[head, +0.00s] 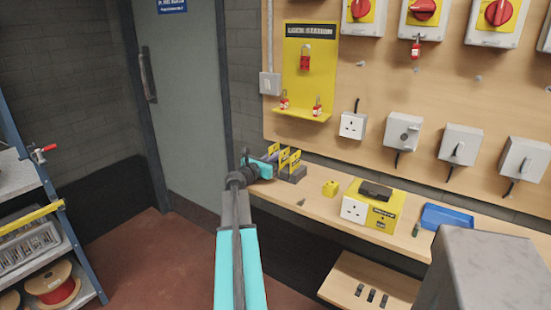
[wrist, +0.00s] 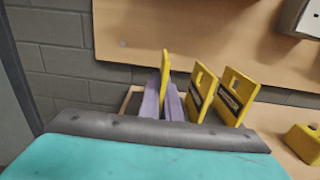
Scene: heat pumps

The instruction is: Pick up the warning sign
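Three yellow warning signs stand upright in a dark rack (head: 292,174) on the wooden bench. The leftmost warning sign (head: 273,149) is edge-on in the wrist view (wrist: 165,65), between the two pale purple fingers of my gripper (wrist: 164,98). The fingers lie close against it on both sides, and its lower part is hidden. The other two signs, the middle one (wrist: 201,92) and the right one (wrist: 236,98), stand just right of my gripper with their faces showing. In the head view my gripper (head: 269,161) is at the rack's left end, partly hidden by the arm.
A small yellow block (head: 330,188) and a yellow socket box (head: 372,207) stand right of the rack on the bench. A blue tray (head: 447,217) is further right. The wooden wall board (head: 350,90) with switches and padlocks rises behind. A shelf unit (head: 40,215) stands at left.

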